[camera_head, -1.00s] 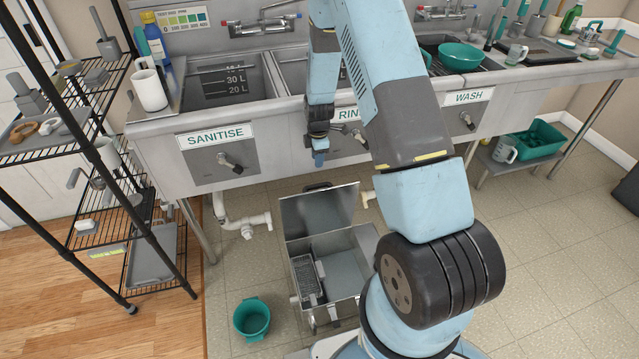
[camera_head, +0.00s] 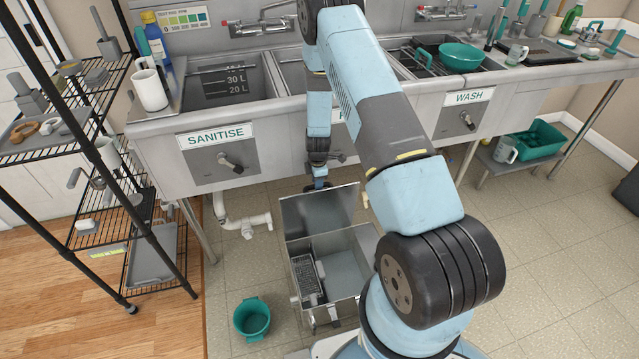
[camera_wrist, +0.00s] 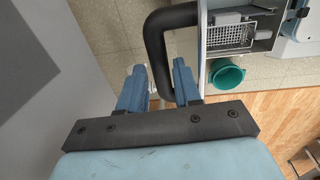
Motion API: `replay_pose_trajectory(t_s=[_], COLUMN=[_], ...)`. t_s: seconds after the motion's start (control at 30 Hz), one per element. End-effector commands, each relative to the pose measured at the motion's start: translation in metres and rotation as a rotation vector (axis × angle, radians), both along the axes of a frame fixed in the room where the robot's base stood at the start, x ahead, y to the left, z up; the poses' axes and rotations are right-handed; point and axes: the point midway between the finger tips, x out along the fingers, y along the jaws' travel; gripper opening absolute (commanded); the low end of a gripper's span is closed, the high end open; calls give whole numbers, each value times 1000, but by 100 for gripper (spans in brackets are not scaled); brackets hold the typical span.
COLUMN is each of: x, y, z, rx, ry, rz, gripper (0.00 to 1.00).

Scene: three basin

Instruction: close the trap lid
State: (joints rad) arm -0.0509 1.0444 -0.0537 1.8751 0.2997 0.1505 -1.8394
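The grease trap (camera_head: 352,290) is a grey metal box on the floor under the sinks. Its lid (camera_head: 318,212) stands raised at the back of the box, and the inside is exposed. My gripper (camera_head: 319,183) is low in front of the sinks, by the lid's top edge. In the wrist view my gripper (camera_wrist: 160,80) is open, its two blue fingers apart. A thick black handle (camera_wrist: 155,45) shows between and beyond the fingers; I cannot tell whether they touch it. The trap's strainer basket (camera_wrist: 230,36) also shows there.
A teal bucket (camera_head: 252,319) stands on the floor left of the trap. White drain pipes (camera_head: 244,223) run under the sinks (camera_head: 222,153). A black wire shelf (camera_head: 150,240) stands at the left.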

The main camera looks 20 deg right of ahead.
Motion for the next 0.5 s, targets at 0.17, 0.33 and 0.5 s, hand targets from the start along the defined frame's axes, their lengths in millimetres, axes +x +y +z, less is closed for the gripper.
replay_pose_trajectory(t_s=[0.17, 0.33, 0.5], x=[1, 1, 1], y=[0, 0, 0], z=[-11, -13, -13], rx=[0, 0, 0], ry=[0, 0, 0], rz=[0, 0, 0], gripper=[33, 33, 33])
